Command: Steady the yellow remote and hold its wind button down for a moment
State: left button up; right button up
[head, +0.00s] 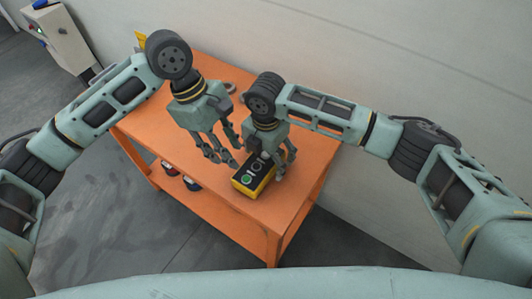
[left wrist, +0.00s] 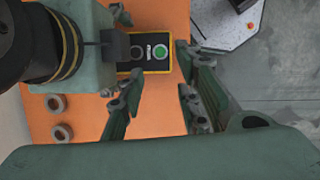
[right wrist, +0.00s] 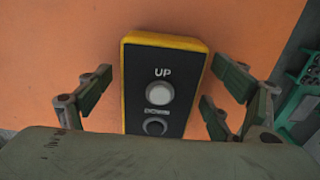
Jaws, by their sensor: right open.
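The yellow remote (head: 254,181) with a black face lies on the orange table (head: 190,80). In the left wrist view its green button (left wrist: 160,50) and a dark button (left wrist: 137,53) show; the label between is too small to read. In the right wrist view the remote (right wrist: 150,55) shows a pale UP button (right wrist: 159,92) and a dark DOWN button (right wrist: 155,127). My right gripper (head: 279,168) is open over the remote, fingers on either side with gaps. My left gripper (head: 222,156) is open, beside and above the remote's green-button end, apparently not touching it.
Grey rings (left wrist: 55,103) lie on the table. A pale wall (head: 400,60) runs behind the table. A control cabinet (head: 58,35) stands at far left. My two grippers are close together.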

jog(key=c, duration=1.5)
pick_arm(q)
grip_shut()
pick_arm(e)
jog(key=shift+c, duration=0.2)
dwell(0.4)
